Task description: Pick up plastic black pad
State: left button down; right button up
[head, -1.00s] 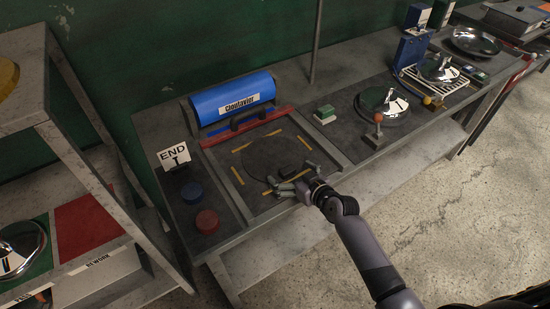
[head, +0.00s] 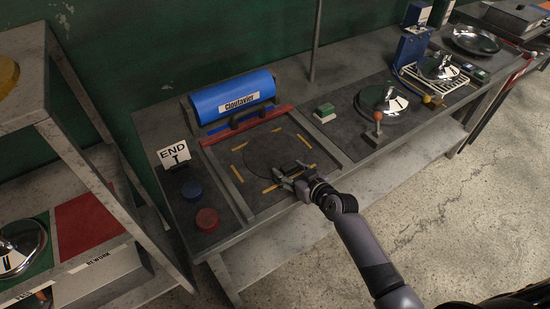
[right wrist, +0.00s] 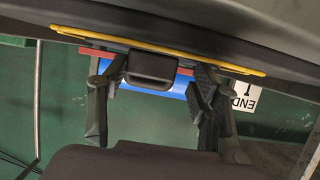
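In the right wrist view the pad (right wrist: 151,69) shows between the two fingers (right wrist: 155,95). The left finger is close to it and a gap shows on the right, so the gripper is open. My left gripper is not in view.
Behind the mat (head: 236,188) stand a red bar with a dark handle (head: 247,121) and a blue roll (head: 232,96). An END sign (head: 173,154), a blue button (head: 192,190) and a red button (head: 207,218) are left. A green-white block (head: 325,113) and a red-knobbed lever (head: 377,117) are right.

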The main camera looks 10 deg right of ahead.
jog(key=c, duration=1.1)
jog(key=shift+o, duration=0.2)
